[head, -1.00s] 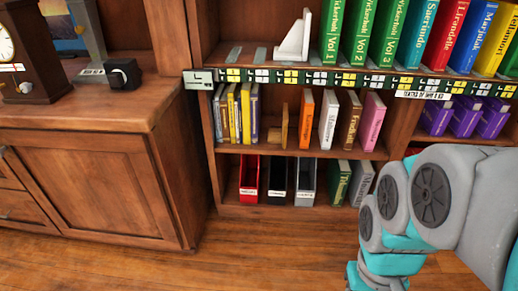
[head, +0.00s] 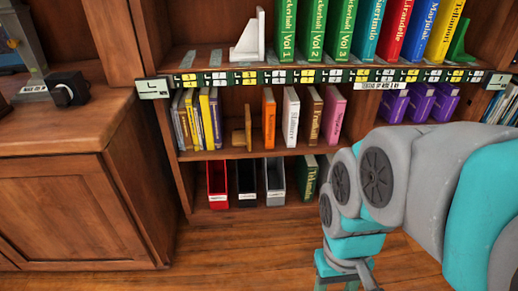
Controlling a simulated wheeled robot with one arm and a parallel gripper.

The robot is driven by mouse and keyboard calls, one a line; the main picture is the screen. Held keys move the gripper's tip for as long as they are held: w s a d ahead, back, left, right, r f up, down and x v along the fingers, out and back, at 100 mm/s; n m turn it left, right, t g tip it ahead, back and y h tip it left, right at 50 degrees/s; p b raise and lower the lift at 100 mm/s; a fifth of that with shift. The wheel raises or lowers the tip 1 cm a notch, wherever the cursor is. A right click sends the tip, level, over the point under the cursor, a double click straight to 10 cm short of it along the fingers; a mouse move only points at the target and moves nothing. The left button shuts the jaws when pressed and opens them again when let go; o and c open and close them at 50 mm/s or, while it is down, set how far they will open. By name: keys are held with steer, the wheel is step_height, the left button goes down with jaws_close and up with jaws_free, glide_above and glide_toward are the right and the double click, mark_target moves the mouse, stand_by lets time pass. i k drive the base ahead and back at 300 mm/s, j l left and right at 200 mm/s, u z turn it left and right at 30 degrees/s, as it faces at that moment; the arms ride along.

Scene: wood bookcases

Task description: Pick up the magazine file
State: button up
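Three open-topped magazine files stand side by side on the bottom shelf of the bookcase: a red one (head: 217,187), a black one (head: 244,187) and a grey one (head: 274,184). Each has a white label low on its front. My arm comes in from the right, and its lower end with my gripper (head: 346,278) reaches the bottom edge of the picture. It is to the right of the files, nearer to me and apart from them. The fingertips are cut off or too unclear to tell whether they are open.
A green book (head: 309,177) stands right of the grey file, with more books partly behind my arm. The middle shelf (head: 230,147) above holds books and a bookend. A wooden cabinet (head: 75,210) stands at left. Wooden floor (head: 230,245) in front is clear.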

mark_target(245, 167)
steer(key=j+z, duration=0.15)
steer(key=j, duration=0.35)
steer(key=k+j+z, duration=0.1)
steer(key=j, duration=0.35)
steer(key=j+z, duration=0.15)
steer(key=j, duration=0.3)
steer(key=k+j+z, duration=0.1)
steer(key=j, duration=0.35)
steer(key=k, duration=0.05)
